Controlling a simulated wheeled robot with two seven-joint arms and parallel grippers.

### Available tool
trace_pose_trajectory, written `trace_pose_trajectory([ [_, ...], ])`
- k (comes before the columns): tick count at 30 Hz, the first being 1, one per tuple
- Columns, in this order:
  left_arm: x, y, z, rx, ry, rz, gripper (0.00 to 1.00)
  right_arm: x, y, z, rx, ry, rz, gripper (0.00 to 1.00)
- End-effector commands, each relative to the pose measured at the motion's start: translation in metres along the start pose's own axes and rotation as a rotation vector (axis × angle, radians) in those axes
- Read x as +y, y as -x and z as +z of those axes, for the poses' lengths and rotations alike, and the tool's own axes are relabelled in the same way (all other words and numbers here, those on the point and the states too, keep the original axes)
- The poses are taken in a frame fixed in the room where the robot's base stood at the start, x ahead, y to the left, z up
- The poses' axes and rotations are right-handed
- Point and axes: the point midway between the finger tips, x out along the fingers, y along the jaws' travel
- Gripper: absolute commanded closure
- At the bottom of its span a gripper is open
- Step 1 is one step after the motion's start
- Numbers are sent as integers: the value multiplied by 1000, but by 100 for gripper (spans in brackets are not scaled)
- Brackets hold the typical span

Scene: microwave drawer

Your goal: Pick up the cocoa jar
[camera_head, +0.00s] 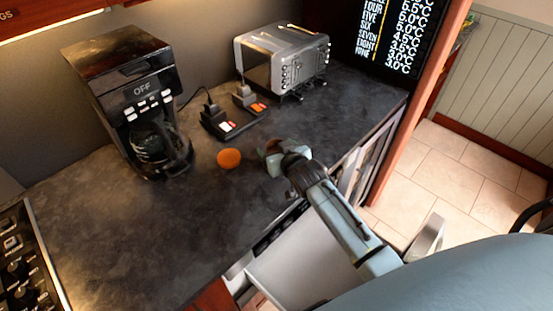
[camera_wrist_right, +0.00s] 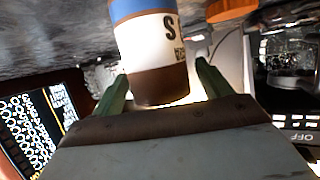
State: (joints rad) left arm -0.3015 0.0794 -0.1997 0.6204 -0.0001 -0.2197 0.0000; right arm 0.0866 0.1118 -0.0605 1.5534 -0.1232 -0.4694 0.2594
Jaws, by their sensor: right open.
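A jar with blue, white and brown bands and dark lettering (camera_wrist_right: 152,50) stands out in the right wrist view; only part of the lettering shows. My right gripper (camera_wrist_right: 161,80) is open, with one finger on each side of the jar. Whether the fingers touch it I cannot tell. My left gripper is not in view.
A coffee maker (camera_head: 135,95), a small device with orange and white switches (camera_head: 233,118) and a silver toaster (camera_head: 283,58) stand behind. The front left counter is clear.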

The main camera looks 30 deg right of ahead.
Motion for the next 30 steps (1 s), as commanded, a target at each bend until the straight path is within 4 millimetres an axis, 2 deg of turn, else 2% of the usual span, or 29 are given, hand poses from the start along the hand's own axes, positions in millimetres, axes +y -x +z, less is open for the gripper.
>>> trace_pose_trajectory([
  [6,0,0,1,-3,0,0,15,0,0,0,0,0,0,24],
  [18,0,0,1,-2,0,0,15,0,0,0,0,0,0,76],
  [19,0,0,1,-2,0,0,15,0,0,-1,2,0,-1,76],
  [20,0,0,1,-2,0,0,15,0,0,-1,2,0,-1,80],
  [26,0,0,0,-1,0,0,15,0,1,-4,3,0,0,80],
  [30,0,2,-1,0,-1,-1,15,0,8,-22,7,0,-1,80],
])
